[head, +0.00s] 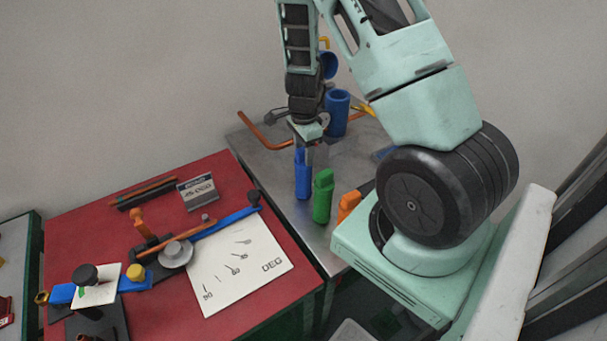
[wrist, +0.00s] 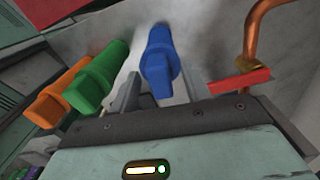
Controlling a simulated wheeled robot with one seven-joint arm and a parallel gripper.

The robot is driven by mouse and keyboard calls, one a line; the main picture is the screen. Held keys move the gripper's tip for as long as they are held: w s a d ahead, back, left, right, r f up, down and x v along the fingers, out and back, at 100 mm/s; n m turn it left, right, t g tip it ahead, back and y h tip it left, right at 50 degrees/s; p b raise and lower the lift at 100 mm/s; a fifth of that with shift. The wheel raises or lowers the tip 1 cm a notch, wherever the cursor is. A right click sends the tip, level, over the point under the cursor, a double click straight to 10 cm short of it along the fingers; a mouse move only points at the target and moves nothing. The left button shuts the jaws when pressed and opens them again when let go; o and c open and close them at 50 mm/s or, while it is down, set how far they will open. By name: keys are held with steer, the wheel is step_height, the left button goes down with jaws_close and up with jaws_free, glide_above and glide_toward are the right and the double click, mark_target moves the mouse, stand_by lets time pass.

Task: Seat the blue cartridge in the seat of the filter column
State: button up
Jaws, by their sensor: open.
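The blue cartridge (head: 302,178) stands upright on the grey metal table at its left edge. In the wrist view the blue cartridge (wrist: 160,62) shows between my open fingers, its top toward the camera. My gripper (head: 305,152) is right above the cartridge, pointing down, with the fingers around or beside its top. In the wrist view my gripper (wrist: 163,92) is open; I cannot tell whether a finger touches the cartridge. A blue cylinder (head: 337,112) stands farther back on the grey table and may be the filter column; its seat is not clearly visible.
A green cartridge (head: 323,195) and an orange cartridge (head: 348,204) stand close by on the right. A copper pipe (head: 262,138) bends along the back of the grey table (head: 283,188). A red table (head: 80,230) with tools and a white sheet lies to the left.

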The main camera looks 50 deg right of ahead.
jaws_close()
